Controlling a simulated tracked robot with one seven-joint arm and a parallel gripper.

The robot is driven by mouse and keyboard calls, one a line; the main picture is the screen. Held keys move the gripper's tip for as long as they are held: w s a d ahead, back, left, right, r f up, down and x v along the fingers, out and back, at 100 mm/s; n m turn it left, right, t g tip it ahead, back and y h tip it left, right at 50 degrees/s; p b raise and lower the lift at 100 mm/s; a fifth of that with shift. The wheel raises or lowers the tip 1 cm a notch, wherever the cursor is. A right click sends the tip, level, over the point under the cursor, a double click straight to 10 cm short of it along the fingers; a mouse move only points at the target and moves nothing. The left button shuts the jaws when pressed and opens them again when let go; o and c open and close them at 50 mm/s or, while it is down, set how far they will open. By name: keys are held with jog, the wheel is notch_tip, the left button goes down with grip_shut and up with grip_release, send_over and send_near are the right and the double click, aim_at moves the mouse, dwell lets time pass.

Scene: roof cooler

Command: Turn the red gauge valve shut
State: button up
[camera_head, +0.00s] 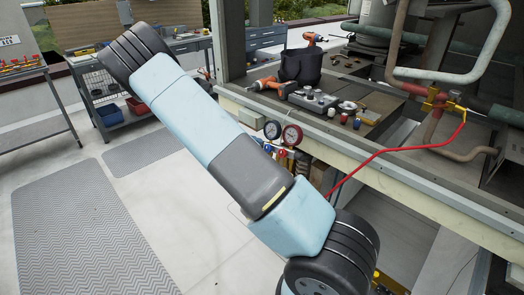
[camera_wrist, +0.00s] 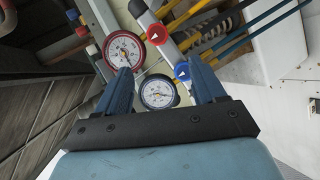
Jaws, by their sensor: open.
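The red gauge valve is a round red knob (camera_wrist: 155,35) with a white mark, in the upper middle of the wrist view. A blue knob (camera_wrist: 181,71) sits below and right of it. A red-rimmed gauge (camera_wrist: 123,50) and a dark-rimmed gauge (camera_wrist: 158,93) are beside the knobs. My gripper (camera_wrist: 163,72) is open and empty, its two blue fingers spread; the red knob shows above and beyond the gap between the tips, apparently untouched. In the head view the red gauge (camera_head: 292,135) and dark gauge (camera_head: 271,129) hang at the ledge; my gripper is not visible there.
A red hose (camera_head: 385,152) runs from the manifold to brass fittings at right. The cooler ledge (camera_head: 350,140) holds a black bucket (camera_head: 301,65) and small tools. Yellow and blue hoses (camera_wrist: 235,40) fill the wrist view's upper right. Open floor (camera_head: 165,200) lies left.

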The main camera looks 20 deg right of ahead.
jog(key=shift+v, duration=0.9)
jog(key=s+a+r+t+y, duration=0.1)
jog(key=s+r+y, duration=0.4)
jog(key=s+r, duration=0.55)
jog(key=s+a+r+t+y, duration=0.15)
jog(key=s+r+y, duration=0.45)
jog(key=r, duration=0.8)
jog(key=s+a+r+t, duration=0.1)
jog(key=s+r, duration=0.2)
jog(key=s, duration=0.3)
jog(key=s+a+r+n+t+y, duration=0.1)
jog(key=s+a+r+t, duration=0.1)
jog(key=s, duration=0.5)
jog(key=s+a+r+n+t+y, duration=0.1)
jog(key=s+a+r, duration=0.1)
jog(key=s+r, duration=0.2)
jog(key=shift+s+r, duration=0.35)
jog(key=shift+s, duration=1)
jog(key=shift+a, duration=0.1)
